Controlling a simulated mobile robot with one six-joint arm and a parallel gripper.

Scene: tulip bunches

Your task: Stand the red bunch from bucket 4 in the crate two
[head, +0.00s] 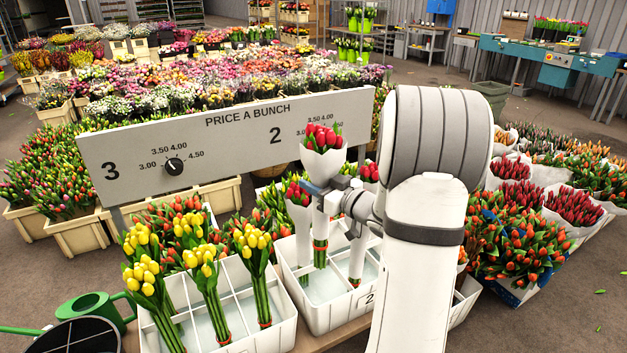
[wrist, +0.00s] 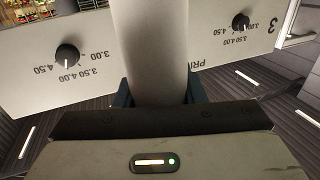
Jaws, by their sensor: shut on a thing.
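My gripper (head: 324,192) is shut around the white paper sleeve of a red tulip bunch (head: 323,138). The bunch is upright, with its banded green stems hanging over or into a compartment of the white crate two (head: 345,318), which bears a "2". I cannot tell whether the stems touch the crate floor. In the wrist view the pale sleeve (wrist: 155,45) stands between the fingers (wrist: 158,92). Another sleeved red bunch (head: 298,215) stands in the crate just left of the held one. A further red bunch (head: 369,172) shows behind my wrist. Bucket 4 cannot be made out.
A price board (head: 225,140) with knobs stands close behind the held bunch. A white crate (head: 190,300) with several yellow bunches is at the left. My arm hides the right part of crate two. Red tulips (head: 510,240) fill containers at the right.

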